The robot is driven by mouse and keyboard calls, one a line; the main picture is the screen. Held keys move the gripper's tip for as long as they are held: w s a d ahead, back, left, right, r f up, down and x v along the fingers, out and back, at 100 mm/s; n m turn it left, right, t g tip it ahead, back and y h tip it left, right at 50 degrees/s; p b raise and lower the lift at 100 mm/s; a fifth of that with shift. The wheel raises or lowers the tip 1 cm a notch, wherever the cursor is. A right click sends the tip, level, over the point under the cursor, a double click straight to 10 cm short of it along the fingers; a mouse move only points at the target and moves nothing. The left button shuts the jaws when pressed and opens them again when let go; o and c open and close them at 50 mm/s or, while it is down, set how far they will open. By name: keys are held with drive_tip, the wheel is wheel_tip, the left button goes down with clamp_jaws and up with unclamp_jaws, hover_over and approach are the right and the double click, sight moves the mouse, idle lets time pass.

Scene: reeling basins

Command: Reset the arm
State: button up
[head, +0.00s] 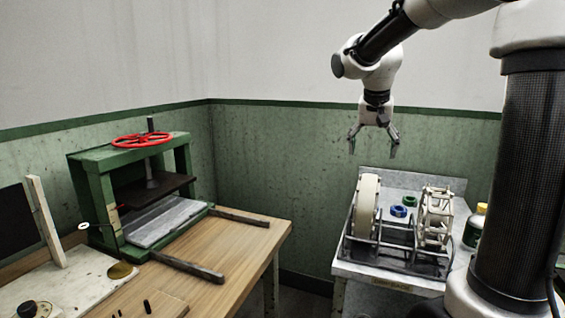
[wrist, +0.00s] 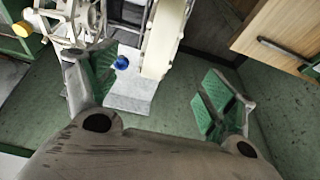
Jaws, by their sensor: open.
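My gripper (head: 373,148) hangs from my raised arm, pointing down, above the back of the metal side table (head: 388,283). Its fingers are spread apart with nothing between them.
The side table holds a cream wheel (head: 366,207), a skeletal reel (head: 435,212), a blue ring (head: 398,211) and a green ring (head: 409,201). A yellow-capped bottle (head: 475,226) stands at right. A green press (head: 140,190) with a red handwheel sits on the wooden table (head: 235,245).

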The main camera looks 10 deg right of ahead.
drive_tip(key=s+a+f+n, duration=0.1)
drive_tip(key=s+f+n, duration=0.1)
drive_tip(key=s, duration=0.6)
drive_tip(key=s+a+f+n+y, duration=0.1)
drive_tip(key=s+f+n, duration=0.1)
drive_tip(key=s, duration=0.6)
drive_tip(key=s+a+f+n+y, duration=0.1)
drive_tip(key=s+f+n, duration=0.1)
drive_tip(key=s, duration=0.7)
drive_tip(key=shift+a+f+n+t, duration=0.3)
drive_tip(key=shift+f+n, duration=0.1)
drive_tip(key=shift+o, duration=0.6)
drive_tip(key=shift+s+r, duration=0.2)
drive_tip(key=shift+r, duration=0.1)
drive_tip(key=shift+o, duration=1.2)
drive_tip(key=shift+r+t, duration=0.3)
drive_tip(key=shift+t, duration=0.1)
